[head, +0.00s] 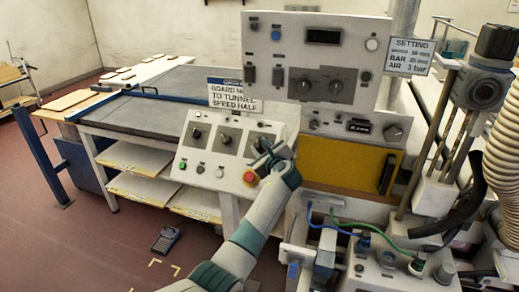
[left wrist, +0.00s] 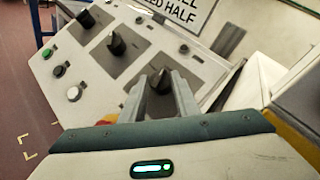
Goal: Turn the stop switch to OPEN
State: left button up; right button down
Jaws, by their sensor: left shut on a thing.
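A sloped grey control panel (head: 209,157) carries a row of three black rotary switches. The left switch (head: 196,133) and the middle switch (head: 225,139) are free. My left gripper (head: 266,152) is at the rightmost one and largely hides it in the head view. In the left wrist view this rightmost switch (left wrist: 160,79) stands between the fingertips of my left gripper (left wrist: 165,88), which is shut on it. I cannot read the switch labels, so its OPEN position cannot be told. My right gripper is not in view.
A red stop button (head: 250,178) on a yellow base sits just below my left gripper. A sign (head: 235,95) about tunnel speed stands above the panel. An upright cabinet (head: 345,40) with more knobs rises behind. Blue and green cables (head: 340,222) lie to the right.

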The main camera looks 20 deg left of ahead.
pick_arm(q)
jog(key=shift+n+g, duration=0.4)
jog(key=shift+n, duration=0.3)
jog(key=shift+y, duration=0.3)
jog(key=o, duration=1)
jog(key=shift+o, duration=0.2)
jog(key=shift+d, duration=0.15)
jog(key=b+v, duration=0.4)
jog(key=v, duration=1.3)
jog(key=shift+r, duration=0.2)
jog(key=shift+s+d+f, duration=0.1)
jog(key=shift+s, duration=0.05)
